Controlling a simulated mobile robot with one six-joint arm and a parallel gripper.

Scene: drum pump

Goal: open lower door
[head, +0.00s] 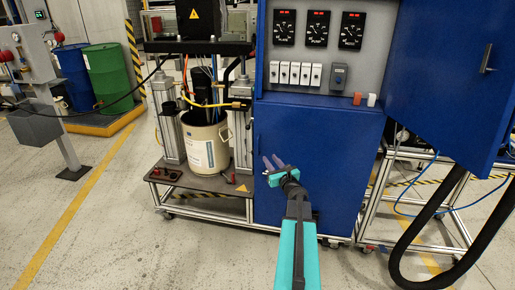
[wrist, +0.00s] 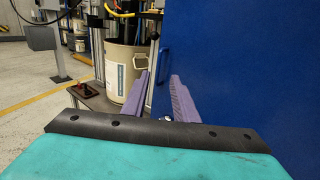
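The lower door (head: 335,150) is a flat blue panel under the control panel of the blue cabinet, and it looks shut. In the wrist view the door (wrist: 245,70) fills the right side. A narrow blue shape near its left edge, just beyond my fingertips, may be its handle, but it is hard to make out. My gripper (head: 270,162) is in front of the door's left part. In the wrist view my gripper (wrist: 158,80) shows two purple fingers apart, with nothing seen between them. I cannot tell whether a finger touches the door.
The upper blue door (head: 440,80) stands swung open at the right. A thick black hose (head: 400,255) loops below it. A beige bucket (head: 205,145) stands on a machine frame left of the cabinet. Green (head: 108,78) and blue drums stand far left. The floor in front is clear.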

